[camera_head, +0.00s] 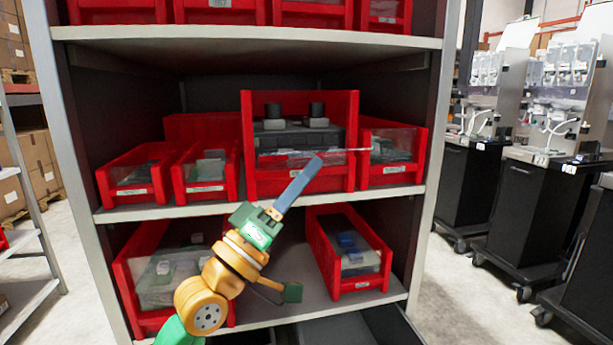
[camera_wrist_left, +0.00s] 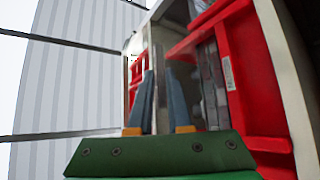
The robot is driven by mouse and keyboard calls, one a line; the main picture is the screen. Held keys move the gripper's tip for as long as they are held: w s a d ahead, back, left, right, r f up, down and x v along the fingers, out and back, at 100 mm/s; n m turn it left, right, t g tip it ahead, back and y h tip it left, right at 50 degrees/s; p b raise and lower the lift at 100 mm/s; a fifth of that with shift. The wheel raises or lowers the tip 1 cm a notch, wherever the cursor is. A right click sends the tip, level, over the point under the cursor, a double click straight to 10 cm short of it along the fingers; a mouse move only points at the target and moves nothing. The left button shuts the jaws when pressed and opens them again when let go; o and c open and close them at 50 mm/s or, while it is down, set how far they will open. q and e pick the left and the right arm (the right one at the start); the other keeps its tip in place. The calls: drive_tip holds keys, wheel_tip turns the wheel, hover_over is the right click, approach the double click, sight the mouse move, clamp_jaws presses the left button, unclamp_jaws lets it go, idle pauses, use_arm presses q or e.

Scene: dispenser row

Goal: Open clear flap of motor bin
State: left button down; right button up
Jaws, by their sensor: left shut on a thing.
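The motor bin (camera_head: 300,186) is the large red bin in the middle of the middle shelf, with dark motors (camera_head: 300,130) inside. Its clear flap (camera_head: 346,149) shows as a thin, pale, almost edge-on strip that reaches past the bin's right side, so it appears swung outward. My left gripper (camera_head: 316,162) is at the flap's front edge, its blue-grey fingers shut on the flap. In the left wrist view the two fingers (camera_wrist_left: 160,80) stand slightly apart beside the red bin (camera_wrist_left: 243,75); the clear flap is hard to make out there. My right gripper is not in view.
Smaller red bins with clear fronts stand left (camera_head: 205,178) and right (camera_head: 393,160) of the motor bin. More bins sit on the shelf below (camera_head: 345,255) and above. The grey rack's uprights (camera_head: 433,130) flank the shelves. Black carts (camera_head: 520,200) stand at the right.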

use_arm(q)
drive_tip(key=c, duration=1.1)
unclamp_jaws()
drive_tip(key=shift+w+f, duration=0.1)
drive_tip(key=shift+o, duration=1.1)
drive_tip(key=shift+w+a, duration=0.15)
